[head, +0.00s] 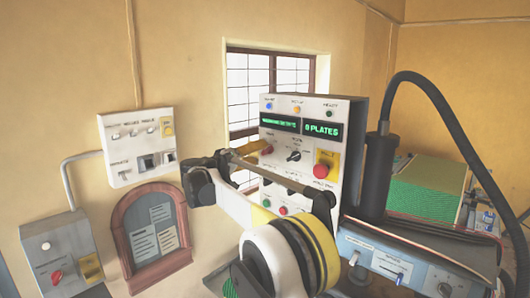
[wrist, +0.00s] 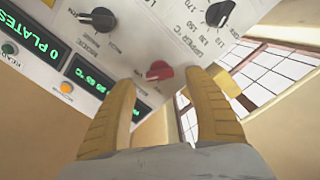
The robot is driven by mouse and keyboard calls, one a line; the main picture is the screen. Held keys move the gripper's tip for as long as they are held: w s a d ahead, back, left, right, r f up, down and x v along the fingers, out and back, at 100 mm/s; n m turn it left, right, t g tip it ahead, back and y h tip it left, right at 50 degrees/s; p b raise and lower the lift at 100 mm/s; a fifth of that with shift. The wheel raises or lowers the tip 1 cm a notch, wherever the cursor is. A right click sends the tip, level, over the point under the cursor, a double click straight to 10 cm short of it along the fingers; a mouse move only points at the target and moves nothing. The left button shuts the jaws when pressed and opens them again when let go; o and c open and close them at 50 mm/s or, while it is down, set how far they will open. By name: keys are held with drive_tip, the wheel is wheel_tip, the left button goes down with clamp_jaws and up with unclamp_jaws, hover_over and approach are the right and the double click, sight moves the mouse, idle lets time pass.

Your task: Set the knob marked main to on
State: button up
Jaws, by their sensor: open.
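A red knob (wrist: 158,70) sits on the pale control panel (wrist: 125,50); its label is too small to read, so I cannot confirm that it is marked main. My gripper (wrist: 160,80) is open, with a yellow finger on each side of this knob in the wrist view. The knob shows in the gap near the fingertips, and I see no contact. In the head view a red knob (head: 266,149) shows on the panel's left side, partly behind my arm.
A black mode knob (wrist: 98,19) and a black upper-temperature knob (wrist: 219,13) are close by on the panel. A red button on yellow (head: 322,170) is at the panel's right. A grey wall box with another red knob (head: 57,277) is at far left.

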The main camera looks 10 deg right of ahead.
drive_tip(key=v, duration=0.7)
drive_tip(key=shift+s+a, duration=0.15)
drive_tip(key=shift+s, duration=0.05)
idle(1.4)
